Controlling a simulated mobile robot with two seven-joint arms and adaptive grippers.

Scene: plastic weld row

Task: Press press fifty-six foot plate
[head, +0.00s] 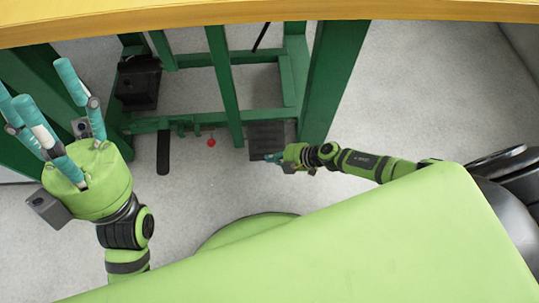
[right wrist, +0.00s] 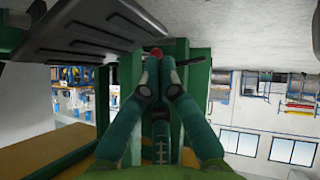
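A dark ribbed foot plate (head: 266,140) sits low at the foot of the green press frame in the head view. It fills the upper left of the right wrist view (right wrist: 90,35). No number is readable on it. My right gripper (head: 272,158) is low, at the plate's near edge. In the right wrist view its fingers (right wrist: 160,68) are drawn together with nothing between them, beside the plate's edge; I cannot tell whether they touch it. My left gripper (head: 42,90) is raised at the left, fingers spread and empty.
Green frame legs (head: 335,80) stand either side of the plate under a wooden tabletop (head: 250,12). A long black pedal (head: 163,153), a red knob (head: 211,142) and a black box (head: 138,82) are to its left. Grey floor (head: 420,100) is clear to the right.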

